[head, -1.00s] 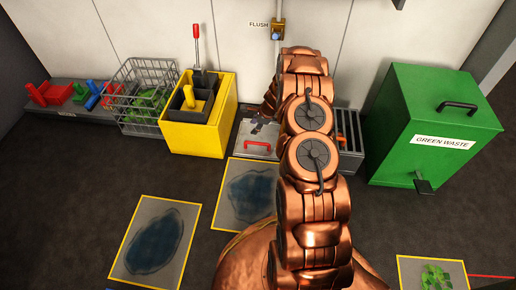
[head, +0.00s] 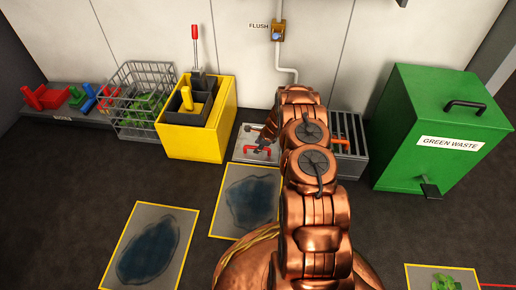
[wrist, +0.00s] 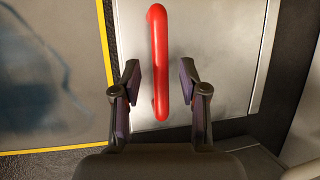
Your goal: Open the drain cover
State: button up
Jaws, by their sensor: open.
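The drain cover (head: 243,151) is a pale metal plate on the floor against the wall, partly hidden behind my arm in the head view. Its red handle (head: 257,151) shows there, and in the wrist view the red handle (wrist: 158,60) runs upright over the cover (wrist: 215,40). My gripper (wrist: 160,75) is open, with a dark finger on each side of the handle's lower part. Gaps show between the handle and both fingers. In the head view my gripper (head: 268,138) is small, above the cover.
A yellow bin (head: 196,143) with tools and a wire basket (head: 145,105) stand left of the cover. A slotted grey box (head: 348,145) and a green waste bin (head: 440,130) stand right. Yellow-edged mats with dark patches, one here (head: 253,194), lie in front. A flush valve (head: 278,32) is on the wall.

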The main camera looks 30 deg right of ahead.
jog(key=shift+w+f, duration=0.1)
jog(key=shift+f, duration=0.15)
jog(key=shift+c, duration=0.2)
grip_shut()
jog(key=shift+a, duration=0.1)
